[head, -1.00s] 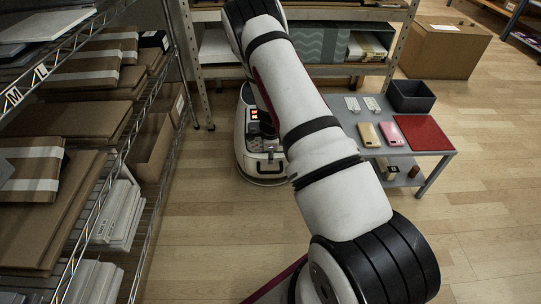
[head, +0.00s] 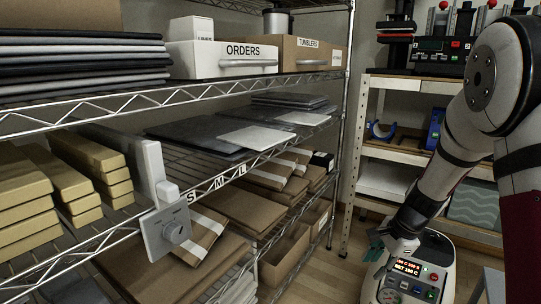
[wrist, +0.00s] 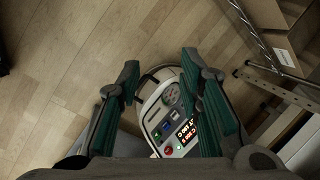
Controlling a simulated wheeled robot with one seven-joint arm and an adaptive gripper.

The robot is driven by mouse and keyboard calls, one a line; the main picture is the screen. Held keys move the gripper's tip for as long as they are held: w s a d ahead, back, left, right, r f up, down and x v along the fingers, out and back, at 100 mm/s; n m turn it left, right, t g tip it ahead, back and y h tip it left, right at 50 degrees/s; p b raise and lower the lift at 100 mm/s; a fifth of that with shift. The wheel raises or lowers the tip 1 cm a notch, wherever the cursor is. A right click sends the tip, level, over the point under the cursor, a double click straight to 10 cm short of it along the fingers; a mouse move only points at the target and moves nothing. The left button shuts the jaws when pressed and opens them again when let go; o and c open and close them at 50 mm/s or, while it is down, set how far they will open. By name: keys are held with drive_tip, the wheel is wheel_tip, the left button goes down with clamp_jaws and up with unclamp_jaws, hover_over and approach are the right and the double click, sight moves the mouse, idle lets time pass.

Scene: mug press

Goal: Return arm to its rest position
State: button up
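My arm comes in at the right edge of the head view and bends down. My gripper (head: 385,245) hangs at its end, fingers downward, in front of the back shelf. In the wrist view my gripper (wrist: 160,65) shows two green-lined fingers spread wide apart, with nothing between them. Beyond and below the fingers is a white rounded unit with a lit display and coloured buttons (wrist: 172,125). The unit also stands at the lower right of the head view (head: 412,272).
A wire rack (head: 235,180) on the left holds flat boxes, dark sheets and an ORDERS bin (head: 222,50). A back shelf (head: 385,150) carries a press device (head: 441,55). Wooden floor (wrist: 50,60) is clear at the wrist view's left.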

drive_tip(key=s+a+r+n+g, duration=0.1)
drive_tip(key=s+a+r+n, duration=0.35)
drive_tip(key=s+r, duration=0.35)
drive_tip(key=s+a+r+n, duration=0.4)
drive_tip(key=s+a+r, duration=0.1)
drive_tip(key=s+r, duration=0.35)
drive_tip(key=s+d+r+n+g+h, duration=0.15)
drive_tip(key=s+n, duration=0.65)
drive_tip(key=s, duration=1.5)
wheel_tip(320, 180, up, 40)
drive_tip(key=t+p, duration=0.4)
drive_tip(key=p, duration=3.4)
drive_tip(key=shift+a+h, duration=0.15)
drive_tip(key=shift+h, duration=0.2)
drive_tip(key=shift+w+r, duration=0.1)
